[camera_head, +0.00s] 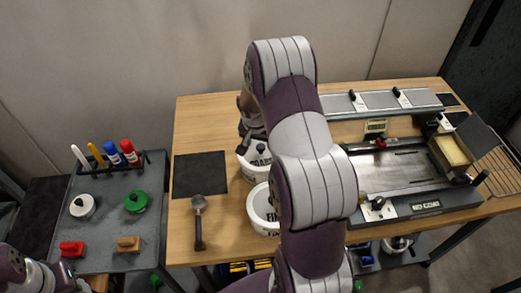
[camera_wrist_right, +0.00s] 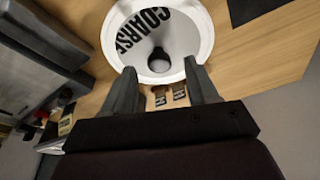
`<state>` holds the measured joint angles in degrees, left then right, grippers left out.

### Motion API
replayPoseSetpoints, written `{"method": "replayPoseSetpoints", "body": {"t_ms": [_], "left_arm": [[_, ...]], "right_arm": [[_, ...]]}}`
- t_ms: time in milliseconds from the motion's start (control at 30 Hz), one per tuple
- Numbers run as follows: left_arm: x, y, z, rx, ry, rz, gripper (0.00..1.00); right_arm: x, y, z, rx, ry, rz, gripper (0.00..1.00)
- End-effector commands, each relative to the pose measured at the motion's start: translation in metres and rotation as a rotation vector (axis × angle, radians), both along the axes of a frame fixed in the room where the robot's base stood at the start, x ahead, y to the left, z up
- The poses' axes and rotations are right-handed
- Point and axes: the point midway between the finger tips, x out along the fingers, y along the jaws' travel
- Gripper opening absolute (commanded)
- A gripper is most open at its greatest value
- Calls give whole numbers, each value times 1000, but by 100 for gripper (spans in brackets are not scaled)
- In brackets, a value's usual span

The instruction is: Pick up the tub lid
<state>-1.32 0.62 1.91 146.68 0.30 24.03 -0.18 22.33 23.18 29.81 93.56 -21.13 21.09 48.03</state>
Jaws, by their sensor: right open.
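The tub lid (camera_wrist_right: 188,38) is round and white with "COARSE" in black letters and a dark knob (camera_wrist_right: 160,62). In the head view, a white tub (camera_head: 254,168) with a dark-knobbed lid stands beside the black mat, partly hidden by my right arm. My right gripper (camera_wrist_right: 163,82) is open; in the wrist view its fingertips lie over the lid's near rim, either side of the knob. I cannot tell whether they touch. The right gripper also shows in the head view (camera_head: 246,134), above that tub. My left gripper is out of view.
A second white tub (camera_head: 259,212) stands nearer, partly behind my arm. A black mat (camera_head: 199,175) and a scoop (camera_head: 198,222) lie to the left. A grey machine (camera_head: 410,178) fills the table's right side. A grey cart (camera_head: 105,215) stands at the left.

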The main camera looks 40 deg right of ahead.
Motion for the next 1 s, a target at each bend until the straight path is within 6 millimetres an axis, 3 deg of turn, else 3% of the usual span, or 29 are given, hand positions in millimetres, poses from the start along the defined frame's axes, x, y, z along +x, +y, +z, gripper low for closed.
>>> {"method": "replayPoseSetpoints", "body": {"t_ms": [133, 400, 567, 600, 1000], "left_arm": [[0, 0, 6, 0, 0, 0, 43], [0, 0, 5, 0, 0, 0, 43], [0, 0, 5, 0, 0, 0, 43], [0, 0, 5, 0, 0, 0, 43], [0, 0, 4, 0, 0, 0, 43]], "right_arm": [[3, -4, -23, 1, 3, -1, 58], [4, -6, -29, 0, 0, 1, 58], [4, -6, -29, 0, 0, 1, 6], [4, -6, -29, 0, 0, 1, 1], [5, -6, -19, -2, -1, 0, 0]]}}
